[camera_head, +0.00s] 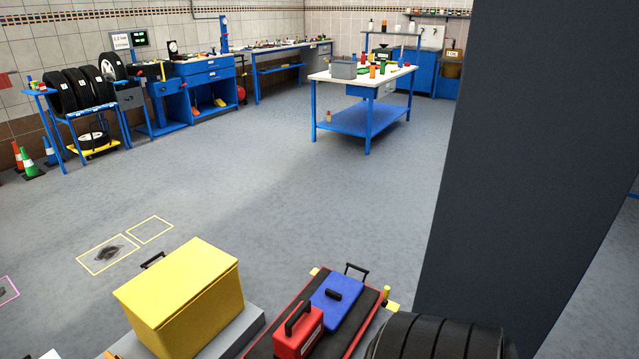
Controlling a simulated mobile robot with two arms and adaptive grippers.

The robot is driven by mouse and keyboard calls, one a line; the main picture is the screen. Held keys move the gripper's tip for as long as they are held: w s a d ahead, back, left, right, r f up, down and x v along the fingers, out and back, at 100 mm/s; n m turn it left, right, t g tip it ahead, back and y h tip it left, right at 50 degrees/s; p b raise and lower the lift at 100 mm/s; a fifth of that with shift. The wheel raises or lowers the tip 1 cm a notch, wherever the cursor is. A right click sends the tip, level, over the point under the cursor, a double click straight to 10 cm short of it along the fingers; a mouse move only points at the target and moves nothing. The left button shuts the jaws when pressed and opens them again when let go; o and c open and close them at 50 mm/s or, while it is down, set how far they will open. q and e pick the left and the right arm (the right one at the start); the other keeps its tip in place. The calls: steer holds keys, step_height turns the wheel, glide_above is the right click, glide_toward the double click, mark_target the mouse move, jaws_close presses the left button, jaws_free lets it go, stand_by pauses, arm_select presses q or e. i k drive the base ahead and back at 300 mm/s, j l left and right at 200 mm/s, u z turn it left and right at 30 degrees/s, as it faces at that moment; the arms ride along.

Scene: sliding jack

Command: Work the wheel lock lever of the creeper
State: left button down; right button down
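A low, flat cart with a black top and red edges (358,325), which looks like the creeper, stands at the bottom centre and is cut off by the lower picture edge. A blue case (337,303) and a red toolbox (298,333) with a black handle lie on it. A black loop handle (357,269) rises at its far end. Small yellow parts with a red tip (387,297) show at its far right corner. I cannot tell which part is the wheel lock lever. Neither of my grippers is in view.
A yellow box (185,295) on a grey platform (243,328) stands left of the cart. A black ribbed tyre (435,338) is close on the right. A dark grey upright (530,160) blocks the right side. The floor (290,200) beyond is clear up to the blue workbench (365,118).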

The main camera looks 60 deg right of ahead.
mark_target(386, 292)
steer(key=z, duration=1.55)
